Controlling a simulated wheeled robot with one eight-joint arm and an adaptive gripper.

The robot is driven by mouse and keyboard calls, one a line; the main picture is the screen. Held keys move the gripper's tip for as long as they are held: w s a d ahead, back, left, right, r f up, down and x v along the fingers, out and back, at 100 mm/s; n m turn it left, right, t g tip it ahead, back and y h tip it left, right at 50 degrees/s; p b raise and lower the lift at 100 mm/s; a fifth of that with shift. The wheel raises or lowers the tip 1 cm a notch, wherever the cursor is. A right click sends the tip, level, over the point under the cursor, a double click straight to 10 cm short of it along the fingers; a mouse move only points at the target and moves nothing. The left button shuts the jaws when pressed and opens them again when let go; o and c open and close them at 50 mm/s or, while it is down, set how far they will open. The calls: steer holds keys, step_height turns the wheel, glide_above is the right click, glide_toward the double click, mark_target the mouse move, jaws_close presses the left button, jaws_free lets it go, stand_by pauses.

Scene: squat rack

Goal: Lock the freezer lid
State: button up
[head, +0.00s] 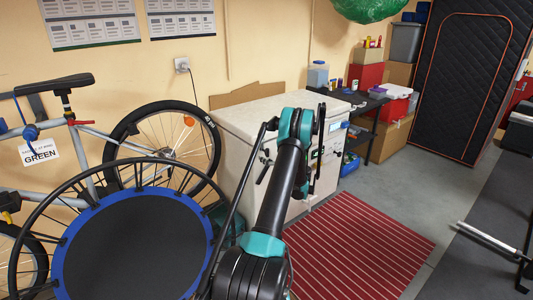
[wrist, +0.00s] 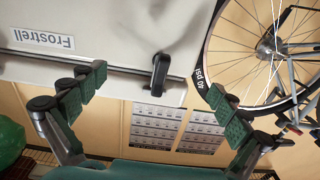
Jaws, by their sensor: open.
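The white chest freezer (head: 240,119) stands against the back wall with its lid (head: 262,108) down. In the wrist view the freezer front (wrist: 110,18) appears upside down, with a "Frostrell" label (wrist: 42,39) and a dark seam by the lid edge. A black latch handle (wrist: 161,72) sits at that seam near the freezer's corner. My gripper (wrist: 157,84) is open and empty, its green-padded fingers spread to either side of the latch in the picture. No contact is visible. In the head view my arm hides part of the freezer front, and the gripper is not clear.
A bicycle (head: 160,140) and a blue-rimmed trampoline (head: 130,250) stand left of the freezer. A red striped mat (head: 360,250) lies on the floor before it. A dark table (head: 375,105) with boxes stands to its right. Bare floor lies beyond the mat.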

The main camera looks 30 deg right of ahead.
steer(key=s, duration=0.5)
steer(key=shift+d, duration=0.15)
stand_by(0.4)
